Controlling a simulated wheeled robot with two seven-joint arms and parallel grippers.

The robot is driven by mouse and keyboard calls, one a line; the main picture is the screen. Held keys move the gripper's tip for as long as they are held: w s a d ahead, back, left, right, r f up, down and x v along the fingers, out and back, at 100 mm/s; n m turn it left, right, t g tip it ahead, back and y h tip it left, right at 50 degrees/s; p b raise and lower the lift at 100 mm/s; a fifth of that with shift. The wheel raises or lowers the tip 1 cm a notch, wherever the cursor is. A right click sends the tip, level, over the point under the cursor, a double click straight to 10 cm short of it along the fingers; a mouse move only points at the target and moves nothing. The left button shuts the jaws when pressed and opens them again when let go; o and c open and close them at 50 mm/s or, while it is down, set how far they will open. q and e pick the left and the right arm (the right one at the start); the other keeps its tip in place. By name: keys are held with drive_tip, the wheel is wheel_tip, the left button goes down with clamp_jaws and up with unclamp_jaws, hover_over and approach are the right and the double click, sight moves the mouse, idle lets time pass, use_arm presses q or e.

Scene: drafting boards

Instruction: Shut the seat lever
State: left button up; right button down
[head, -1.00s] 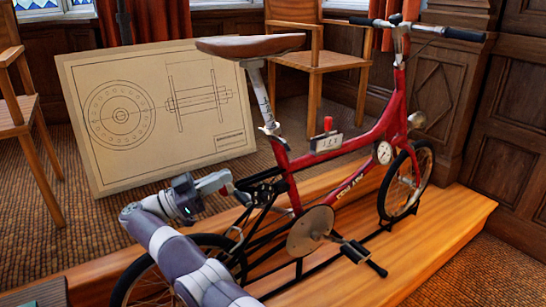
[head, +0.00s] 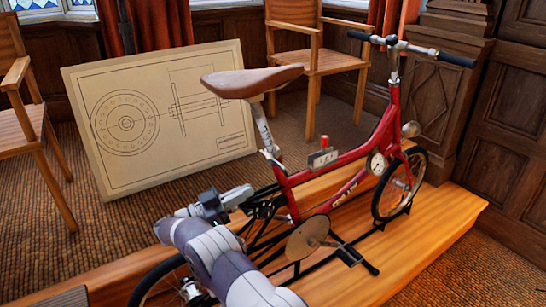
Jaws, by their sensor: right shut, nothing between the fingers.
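The red bicycle (head: 345,157) stands on a wooden platform. Its brown saddle (head: 250,82) sits on a silver seat post (head: 263,125). The small silver seat lever (head: 271,158) is at the clamp where the post enters the red frame; it sticks out, but I cannot tell its exact angle. My right gripper (head: 247,193) is shut and empty, to the lower left of the lever and apart from it in the picture. It hides part of the bicycle's rear. My left gripper is not in view.
A red-knobbed control (head: 324,143) sits on the frame tube. The handlebar (head: 412,48) is at upper right. A drawing board (head: 160,115) leans behind the bicycle, with wooden chairs around. The wooden platform (head: 440,215) is clear at right.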

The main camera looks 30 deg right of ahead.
sight(284, 171)
use_arm(q)
drive_tip(key=shift+b, duration=0.55)
use_arm(e)
drive_tip(key=w+x, duration=0.1)
drive_tip(key=x, duration=0.8)
drive_tip(key=shift+s, duration=0.45)
